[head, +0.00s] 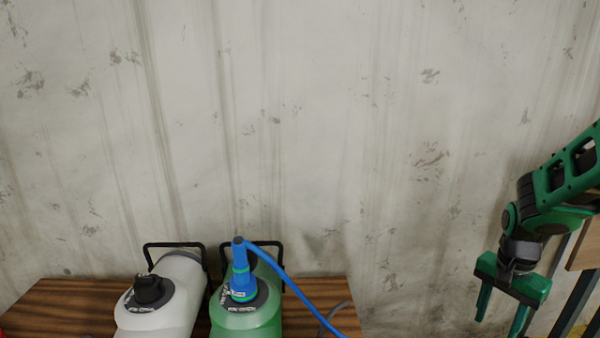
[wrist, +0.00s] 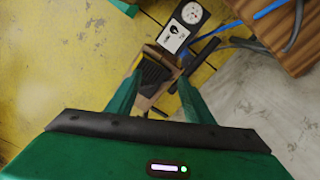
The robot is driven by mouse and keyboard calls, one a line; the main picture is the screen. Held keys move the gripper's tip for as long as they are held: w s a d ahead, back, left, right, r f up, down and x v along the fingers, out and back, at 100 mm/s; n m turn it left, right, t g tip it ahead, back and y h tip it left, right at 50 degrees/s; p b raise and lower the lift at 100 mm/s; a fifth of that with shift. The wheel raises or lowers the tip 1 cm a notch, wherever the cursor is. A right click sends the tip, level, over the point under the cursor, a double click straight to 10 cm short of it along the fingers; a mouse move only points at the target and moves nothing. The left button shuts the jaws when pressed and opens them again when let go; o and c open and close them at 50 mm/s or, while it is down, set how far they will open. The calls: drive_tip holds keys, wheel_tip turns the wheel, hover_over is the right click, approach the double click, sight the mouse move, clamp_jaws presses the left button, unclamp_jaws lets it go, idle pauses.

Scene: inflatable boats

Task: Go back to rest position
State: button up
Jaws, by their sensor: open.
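My gripper (head: 501,306) is at the lower right of the head view, pointing down. Its two green fingers are apart and nothing shows between them there. In the wrist view my gripper (wrist: 164,92) is open above a yellow floor. A dark pedal-like object (wrist: 153,76) lies beyond the fingers, partly hidden by them. The gripper is well to the right of the wooden table and apart from the boats' cylinders.
A wooden table (head: 68,300) holds a white cylinder (head: 160,318) with a black cap and a green cylinder (head: 248,322) with a blue hose connector (head: 241,272). A gauge box (wrist: 183,28) lies on the floor (wrist: 65,55). A worn wall (head: 300,130) stands behind.

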drive_tip(key=s+a+r+n, duration=0.2)
drive_tip(key=s+r+n, duration=0.1)
drive_tip(key=s, duration=0.5)
drive_tip(key=s+a+r+n+y, duration=0.1)
drive_tip(key=s+r+n, duration=0.1)
drive_tip(key=s+r, duration=0.4)
drive_tip(key=s, duration=0.3)
drive_tip(key=shift+s+a+r+n, duration=0.2)
drive_tip(key=shift+s+a+n, duration=0.05)
drive_tip(key=shift+a+n, duration=0.15)
drive_tip(key=shift+w+f, duration=0.25)
drive_tip(key=shift+w, duration=0.4)
